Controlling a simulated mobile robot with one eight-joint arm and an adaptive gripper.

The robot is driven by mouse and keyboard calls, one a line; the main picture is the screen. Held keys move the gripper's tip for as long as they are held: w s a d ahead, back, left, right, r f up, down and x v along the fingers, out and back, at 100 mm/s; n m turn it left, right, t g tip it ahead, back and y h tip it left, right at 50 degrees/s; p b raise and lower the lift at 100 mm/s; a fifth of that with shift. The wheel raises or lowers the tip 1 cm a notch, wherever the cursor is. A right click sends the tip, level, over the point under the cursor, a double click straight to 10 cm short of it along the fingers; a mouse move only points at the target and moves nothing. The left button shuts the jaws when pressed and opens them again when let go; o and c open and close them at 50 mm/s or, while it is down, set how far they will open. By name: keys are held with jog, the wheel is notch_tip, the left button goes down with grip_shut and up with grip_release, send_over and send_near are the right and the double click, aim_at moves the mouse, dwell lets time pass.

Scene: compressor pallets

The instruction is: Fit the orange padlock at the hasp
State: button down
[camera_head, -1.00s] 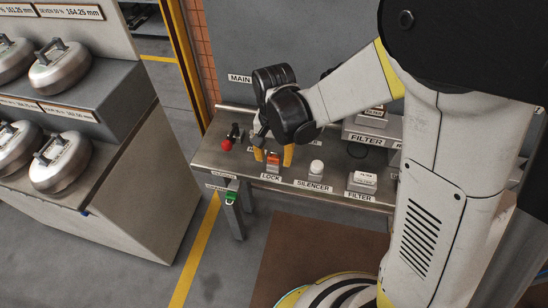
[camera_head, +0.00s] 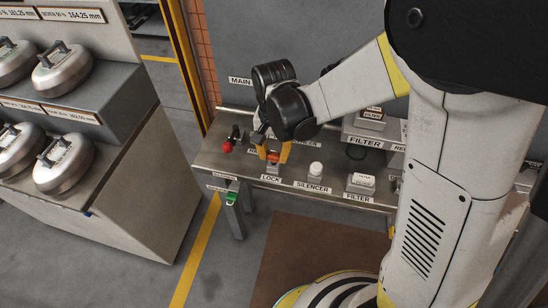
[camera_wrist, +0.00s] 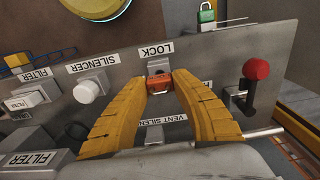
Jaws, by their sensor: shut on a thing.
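The orange padlock (camera_wrist: 159,84) is between the two yellow fingers of my gripper (camera_wrist: 162,78), above the LOCK label. My gripper (camera_head: 273,153) is shut on its sides. I cannot pick out the hasp for certain. A valve with a red knob (camera_head: 227,146) stands left of my gripper; in the wrist view the red knob (camera_wrist: 256,69) is to the right.
The bench (camera_head: 217,160) also holds a white silencer (camera_head: 316,169) and filter parts (camera_head: 361,181) to the right. A green padlock (camera_head: 231,198) hangs at the bench's left front. A stepped stand (camera_head: 130,190) with round metal weights is farther left.

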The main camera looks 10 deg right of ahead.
jog(key=shift+r+p, duration=1.4)
jog(key=shift+r, duration=0.65)
